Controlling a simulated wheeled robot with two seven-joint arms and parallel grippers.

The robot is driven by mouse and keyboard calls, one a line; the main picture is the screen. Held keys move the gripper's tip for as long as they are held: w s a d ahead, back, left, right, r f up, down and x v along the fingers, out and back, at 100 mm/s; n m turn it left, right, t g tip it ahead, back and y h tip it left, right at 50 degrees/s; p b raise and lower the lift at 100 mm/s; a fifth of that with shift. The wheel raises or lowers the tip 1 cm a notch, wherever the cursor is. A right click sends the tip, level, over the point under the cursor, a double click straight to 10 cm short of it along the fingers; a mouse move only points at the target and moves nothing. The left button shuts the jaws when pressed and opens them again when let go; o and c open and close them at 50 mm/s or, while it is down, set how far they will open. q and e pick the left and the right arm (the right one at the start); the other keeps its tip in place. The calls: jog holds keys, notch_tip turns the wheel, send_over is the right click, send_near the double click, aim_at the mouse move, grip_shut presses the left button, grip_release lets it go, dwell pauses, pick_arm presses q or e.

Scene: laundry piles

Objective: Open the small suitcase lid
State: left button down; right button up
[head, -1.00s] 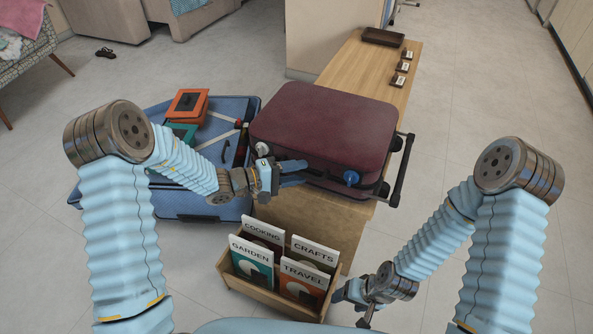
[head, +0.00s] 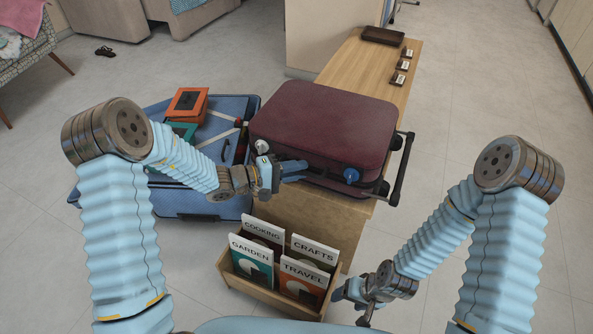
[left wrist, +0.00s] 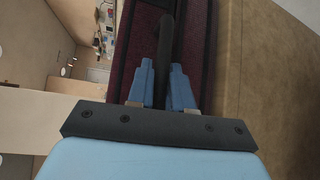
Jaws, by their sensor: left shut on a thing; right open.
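The small suitcase (head: 325,120) is maroon and lies flat on the wooden bench, its lid down. A white latch (head: 262,147) and a blue latch (head: 351,175) show on its near side. My left gripper (head: 298,170) is at the near side between the latches. In the left wrist view its blue fingers (left wrist: 166,80) are shut on a dark handle (left wrist: 165,45) in front of the maroon side. The fingers hide part of the handle in the head view. My right gripper (head: 362,302) is open and empty, low beside the book rack and away from the suitcase.
The wooden bench (head: 375,68) carries small dark boxes (head: 401,72) and a brown tray (head: 383,36) at its far end. An open blue suitcase (head: 200,205) with boxes lies to the left. A book rack (head: 255,285) stands in front. The floor at right is clear.

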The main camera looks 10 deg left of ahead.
pick_arm(q)
jog(key=w+d+r, duration=0.1)
jog(key=w+r, duration=0.2)
jog(key=r, duration=0.6)
jog(key=w+d+r+p, duration=0.1)
jog(key=w+r, duration=0.3)
jog(key=r, duration=0.6)
jog(key=shift+w+d+r, duration=0.15)
jog(key=shift+w+r, duration=0.05)
jog(key=shift+r, duration=0.05)
